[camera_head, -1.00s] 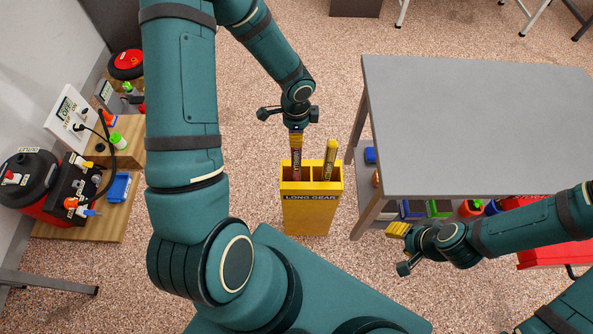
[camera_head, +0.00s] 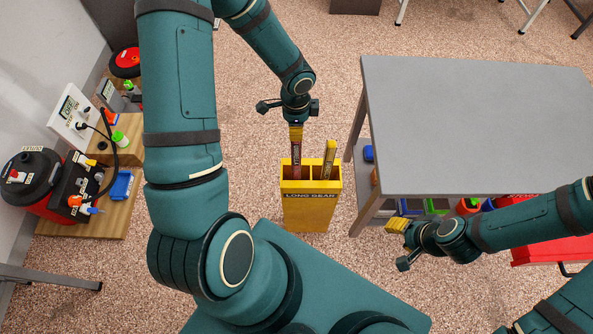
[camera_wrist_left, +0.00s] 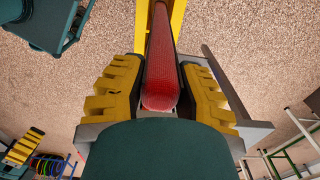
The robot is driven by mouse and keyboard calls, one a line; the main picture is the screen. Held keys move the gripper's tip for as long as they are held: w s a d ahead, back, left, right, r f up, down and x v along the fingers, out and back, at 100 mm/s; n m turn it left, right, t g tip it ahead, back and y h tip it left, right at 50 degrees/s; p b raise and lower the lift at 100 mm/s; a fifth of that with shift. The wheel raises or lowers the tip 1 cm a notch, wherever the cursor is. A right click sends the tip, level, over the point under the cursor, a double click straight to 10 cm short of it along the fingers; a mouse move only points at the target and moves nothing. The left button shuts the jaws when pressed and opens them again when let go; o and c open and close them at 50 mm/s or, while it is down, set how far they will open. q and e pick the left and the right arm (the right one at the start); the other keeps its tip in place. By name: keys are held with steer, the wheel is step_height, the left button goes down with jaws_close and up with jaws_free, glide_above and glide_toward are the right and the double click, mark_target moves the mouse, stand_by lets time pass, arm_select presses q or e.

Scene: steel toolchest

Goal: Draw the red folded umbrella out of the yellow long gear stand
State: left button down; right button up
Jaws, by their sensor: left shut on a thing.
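The yellow long gear stand (camera_head: 308,214) stands upright on the floor, its two open slots facing up. The red folded umbrella (camera_head: 296,160) stands in the left slot, its lower part hidden inside. My left gripper (camera_head: 296,134) is above that slot, shut on the umbrella's upper end. In the left wrist view the umbrella (camera_wrist_left: 161,75) runs between the yellow fingers of my left gripper (camera_wrist_left: 160,92), with a yellow edge of the stand beyond. My right gripper (camera_head: 398,227) is away to the right, near the table; its finger gap is not clear.
A yellow-topped item (camera_head: 330,154) stands in the right slot of the stand. A grey table (camera_head: 470,125) with coloured bins on its lower shelf is close on the right. A wooden bench (camera_head: 90,219) with equipment is at the left. The floor behind the stand is clear.

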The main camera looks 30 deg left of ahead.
arm_select(q)
steer(key=shift+r+p, duration=1.9)
steer(key=shift+r, duration=0.6)
